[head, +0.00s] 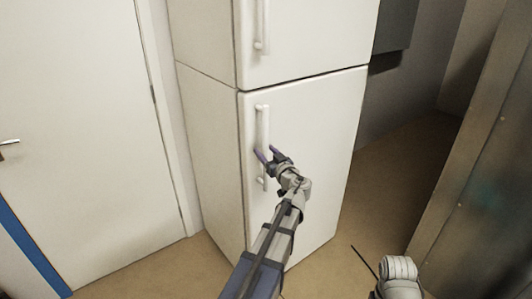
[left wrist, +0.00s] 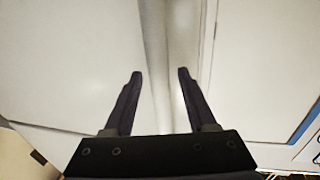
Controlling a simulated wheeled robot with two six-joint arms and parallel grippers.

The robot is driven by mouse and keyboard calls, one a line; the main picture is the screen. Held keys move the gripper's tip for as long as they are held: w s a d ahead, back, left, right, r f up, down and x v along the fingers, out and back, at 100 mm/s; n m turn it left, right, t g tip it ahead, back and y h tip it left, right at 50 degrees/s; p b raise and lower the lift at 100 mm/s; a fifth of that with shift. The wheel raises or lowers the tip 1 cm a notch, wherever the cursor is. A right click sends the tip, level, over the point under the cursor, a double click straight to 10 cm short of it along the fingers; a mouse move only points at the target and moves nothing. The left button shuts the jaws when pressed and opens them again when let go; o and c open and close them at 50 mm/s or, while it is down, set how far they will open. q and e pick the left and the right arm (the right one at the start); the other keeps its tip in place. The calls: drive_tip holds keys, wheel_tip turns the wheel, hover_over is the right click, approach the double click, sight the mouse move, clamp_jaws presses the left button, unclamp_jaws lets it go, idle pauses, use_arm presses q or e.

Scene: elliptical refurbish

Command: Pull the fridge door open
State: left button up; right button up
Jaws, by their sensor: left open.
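The white fridge stands in the middle of the head view, with an upper door (head: 310,40) and a lower door (head: 325,150), both shut. The lower door has a white vertical bar handle (head: 262,122) near its left edge. My left gripper (head: 266,154) is open at the lower half of this handle, its fingers pointing toward it. In the left wrist view the open fingers (left wrist: 160,72) stand either side of a pale vertical strip, which may be the handle. I cannot tell whether they touch it. Part of my right arm shows at bottom right, its gripper out of view.
A white room door (head: 80,120) with a lever handle is shut at the left. The upper fridge handle (head: 262,25) is above. A brown panel (head: 485,170) stands at the right. The tan floor (head: 385,190) is clear right of the fridge.

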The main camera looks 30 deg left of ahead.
use_arm(q)
drive_tip(key=shift+c, duration=0.4)
clamp_jaws()
idle(0.9)
